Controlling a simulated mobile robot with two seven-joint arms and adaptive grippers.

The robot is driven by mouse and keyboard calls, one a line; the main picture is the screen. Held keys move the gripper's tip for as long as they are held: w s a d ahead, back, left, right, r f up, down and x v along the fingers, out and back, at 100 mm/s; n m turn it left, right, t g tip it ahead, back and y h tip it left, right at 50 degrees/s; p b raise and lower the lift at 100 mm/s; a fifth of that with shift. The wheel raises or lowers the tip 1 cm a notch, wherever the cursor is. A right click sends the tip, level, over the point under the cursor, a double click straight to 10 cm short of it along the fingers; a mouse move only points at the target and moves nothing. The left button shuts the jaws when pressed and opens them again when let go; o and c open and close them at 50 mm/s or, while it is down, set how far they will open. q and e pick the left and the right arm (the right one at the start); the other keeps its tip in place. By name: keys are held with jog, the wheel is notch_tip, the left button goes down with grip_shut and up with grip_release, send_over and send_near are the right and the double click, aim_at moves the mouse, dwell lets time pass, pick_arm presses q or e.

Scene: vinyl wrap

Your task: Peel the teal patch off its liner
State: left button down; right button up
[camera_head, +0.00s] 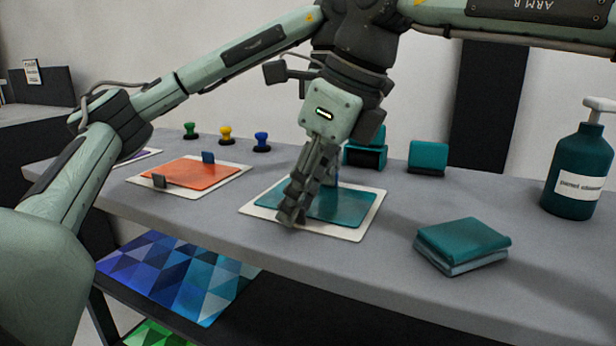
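The teal patch (345,207) lies flat on its pale liner (258,209) on the table. Dark fingers point down over the left part of the patch. The lowest fingertips, seemingly of my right gripper (291,214), are at the liner's near left part. My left gripper (323,160) seems higher and largely hidden in the overlap. I cannot tell whether either is open or shut, or touches anything.
Left is an orange patch (190,174) on a liner with upright tabs. Behind stand several coloured knobs (225,134) and teal blocks (428,156). Right are folded cloths (463,241) and a pump bottle (578,170). Patterned sheets (185,283) lie below the table's front edge.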

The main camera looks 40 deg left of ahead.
grip_shut()
dwell(0.4)
pick_arm(q)
jog(key=shift+r, duration=0.65)
dwell(0.6)
jog(key=shift+r, duration=3.5)
pick_arm(e)
grip_release()
jog(key=shift+w, duration=0.1)
